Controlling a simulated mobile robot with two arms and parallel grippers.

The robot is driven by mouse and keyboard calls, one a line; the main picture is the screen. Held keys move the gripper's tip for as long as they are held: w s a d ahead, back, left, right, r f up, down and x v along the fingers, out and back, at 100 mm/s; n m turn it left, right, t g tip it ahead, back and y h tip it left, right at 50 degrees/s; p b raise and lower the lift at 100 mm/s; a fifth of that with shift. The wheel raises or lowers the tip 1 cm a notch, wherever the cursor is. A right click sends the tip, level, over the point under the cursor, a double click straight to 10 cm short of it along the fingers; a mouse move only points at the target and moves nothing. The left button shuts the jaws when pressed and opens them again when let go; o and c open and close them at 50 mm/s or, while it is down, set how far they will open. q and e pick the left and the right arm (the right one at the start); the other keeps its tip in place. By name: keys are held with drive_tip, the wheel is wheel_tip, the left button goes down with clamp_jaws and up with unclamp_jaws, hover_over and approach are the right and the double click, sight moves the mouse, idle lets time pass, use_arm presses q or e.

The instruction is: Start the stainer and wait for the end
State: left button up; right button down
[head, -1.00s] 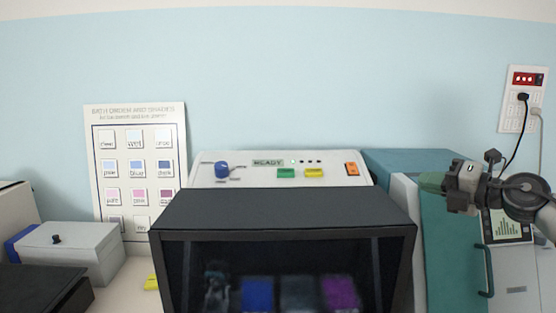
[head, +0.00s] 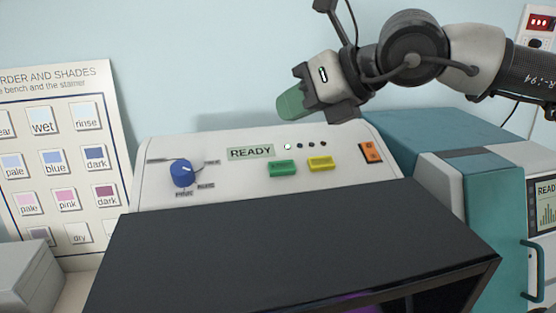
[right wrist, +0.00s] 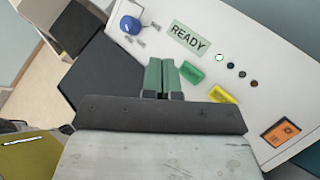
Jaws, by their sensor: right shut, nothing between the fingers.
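The stainer's white control panel (head: 225,195) stands behind its black hood (head: 290,235). Its display (head: 251,152) reads READY, and one small lamp (head: 288,146) beside it is lit white. The panel carries a blue knob (head: 182,173), a green button (head: 283,168), a yellow button (head: 321,164) and an orange switch (head: 371,152). My right gripper (head: 291,105) is shut and empty, with green fingertips, above the panel in the head view. In the right wrist view its fingertips (right wrist: 161,70) appear just left of the green button (right wrist: 191,71). My left gripper is not in view.
A teal and white machine (head: 465,175) with a handle and small screen stands to the right. A chart of bath order and shades (head: 62,120) leans on the wall at left. A grey box (head: 30,270) sits at lower left. A wall socket (head: 538,40) is at upper right.

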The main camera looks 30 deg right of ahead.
drive_tip(key=b, duration=0.4)
hover_over(286, 170)
drive_tip(key=f, duration=0.7)
drive_tip(key=shift+s+a+f, duration=0.1)
drive_tip(key=shift+s+f, duration=0.05)
drive_tip(key=shift+s, duration=0.25)
drive_tip(key=shift+w+f+b, duration=0.25)
drive_tip(key=shift+f+b, duration=0.05)
drive_tip(key=shift+f, duration=0.1)
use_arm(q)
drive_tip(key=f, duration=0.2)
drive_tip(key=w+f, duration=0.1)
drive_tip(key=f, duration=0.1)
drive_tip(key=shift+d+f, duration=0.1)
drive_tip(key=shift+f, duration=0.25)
use_arm(e)
drive_tip(key=shift+w+f, duration=0.1)
use_arm(q)
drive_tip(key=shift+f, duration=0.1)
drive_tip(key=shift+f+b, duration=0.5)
drive_tip(key=shift+b, duration=0.15)
use_arm(e)
drive_tip(key=shift+w+f, duration=0.1)
drive_tip(key=shift+f, duration=0.3)
